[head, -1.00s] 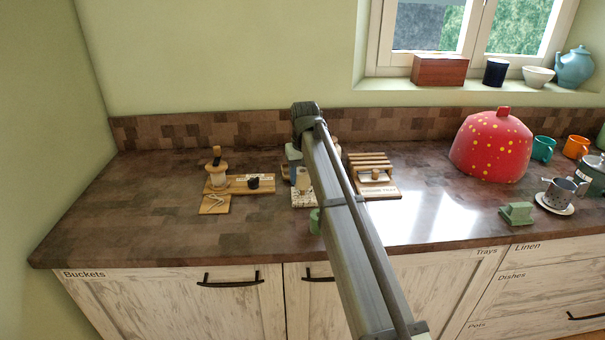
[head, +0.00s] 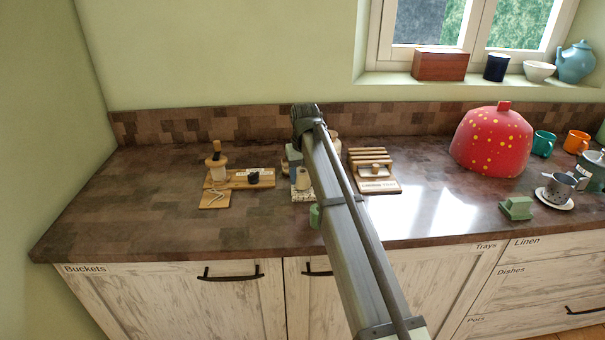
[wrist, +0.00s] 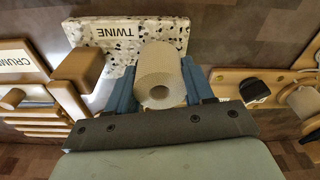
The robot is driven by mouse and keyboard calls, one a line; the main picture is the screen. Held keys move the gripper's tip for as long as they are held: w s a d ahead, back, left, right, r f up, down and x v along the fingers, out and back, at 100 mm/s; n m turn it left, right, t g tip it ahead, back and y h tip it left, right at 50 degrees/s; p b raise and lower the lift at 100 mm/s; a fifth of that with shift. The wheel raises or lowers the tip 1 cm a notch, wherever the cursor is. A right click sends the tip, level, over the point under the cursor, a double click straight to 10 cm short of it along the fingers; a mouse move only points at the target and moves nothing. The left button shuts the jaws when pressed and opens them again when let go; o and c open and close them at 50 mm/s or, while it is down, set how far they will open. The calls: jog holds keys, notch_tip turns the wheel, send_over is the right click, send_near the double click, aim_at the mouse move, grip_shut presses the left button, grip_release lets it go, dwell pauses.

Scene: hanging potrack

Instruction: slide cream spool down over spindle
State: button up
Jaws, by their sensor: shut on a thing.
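My gripper (wrist: 160,88) has blue fingers closed on either side of a cream spool (wrist: 160,75). A dark round hole shows in the spool's end that faces the wrist camera. The spool lies in front of a speckled white base (wrist: 112,38) with a TWINE label. In the head view the spool (head: 303,179) is just above or on that base (head: 304,195), partly behind my arm. No spindle is visible there, so I cannot tell whether the spool is around one or touching the base.
A wooden stand with another pale spool (head: 216,172) and a board holding a black piece (head: 253,178) stand left in the head view. A slatted wooden crumb tray (head: 372,160) is close on the right. Bare counter (head: 130,195) lies far left.

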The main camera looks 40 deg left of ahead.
aim_at(304, 174)
jog(key=shift+f, duration=0.55)
jog(key=o, duration=1.1)
jog(key=shift+r, duration=0.1)
jog(key=r, duration=0.4)
jog(key=d+r, duration=0.1)
jog(key=r, duration=0.4)
jog(key=s+r, duration=0.1)
jog(key=r, duration=0.3)
jog(key=shift+d+r, duration=0.15)
jog(key=shift+r, duration=0.1)
jog(key=shift+w, duration=0.1)
